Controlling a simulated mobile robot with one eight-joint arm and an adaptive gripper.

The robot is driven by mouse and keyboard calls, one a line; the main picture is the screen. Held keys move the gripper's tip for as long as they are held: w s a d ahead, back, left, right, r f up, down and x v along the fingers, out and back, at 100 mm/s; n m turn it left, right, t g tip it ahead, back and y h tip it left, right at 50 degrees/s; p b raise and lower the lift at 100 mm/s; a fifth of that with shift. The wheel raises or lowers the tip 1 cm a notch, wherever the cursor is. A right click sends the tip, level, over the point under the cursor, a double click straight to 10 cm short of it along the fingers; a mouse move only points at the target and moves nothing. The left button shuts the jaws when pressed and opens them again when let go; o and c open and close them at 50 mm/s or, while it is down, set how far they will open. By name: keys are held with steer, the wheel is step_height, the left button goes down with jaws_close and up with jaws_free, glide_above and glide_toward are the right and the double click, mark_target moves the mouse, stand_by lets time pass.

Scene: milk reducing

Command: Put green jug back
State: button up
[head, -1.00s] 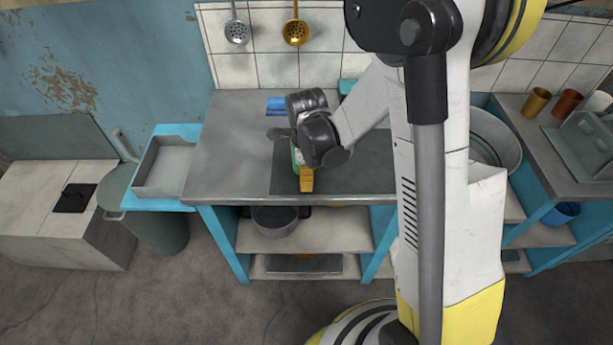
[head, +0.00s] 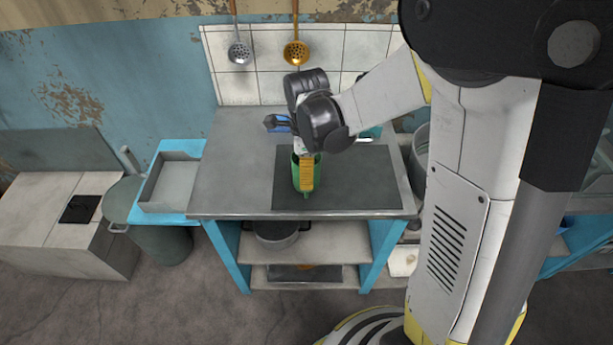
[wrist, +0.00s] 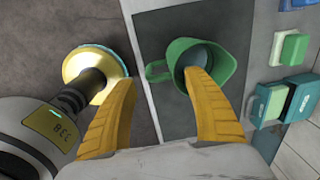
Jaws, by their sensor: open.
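The green jug (head: 296,178) stands upright on the dark mat (head: 350,190) on the grey worktop, partly hidden behind my gripper's yellow finger. In the wrist view the jug (wrist: 226,66) is seen from above, its handle facing left and a greyish-blue inside showing. My gripper (wrist: 160,76) is open. Its right finger overlaps the jug's opening and its left finger is on the other side of the handle, so the handle lies between the tips. I cannot tell whether a finger touches the jug. In the head view my gripper (head: 307,186) points down at the jug.
Green and teal items (wrist: 290,48) lie beside the mat in the wrist view. A blue item (head: 277,123) is at the worktop's back left. A grey tray (head: 170,184) stands at left, a pot (head: 276,233) on the shelf below. Bare worktop (head: 238,170) lies left of the mat.

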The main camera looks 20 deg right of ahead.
steer(key=shift+s+r, duration=0.1)
steer(key=shift+r, duration=0.8)
steer(key=s+d+r+n+t, duration=0.2)
steer(key=s+r+n+t, duration=0.4)
steer(key=s+r+n, duration=0.7)
steer(key=s+n, duration=0.1)
steer(key=n, duration=0.7)
steer(key=shift+r+n, duration=0.3)
steer(key=shift+r, duration=0.05)
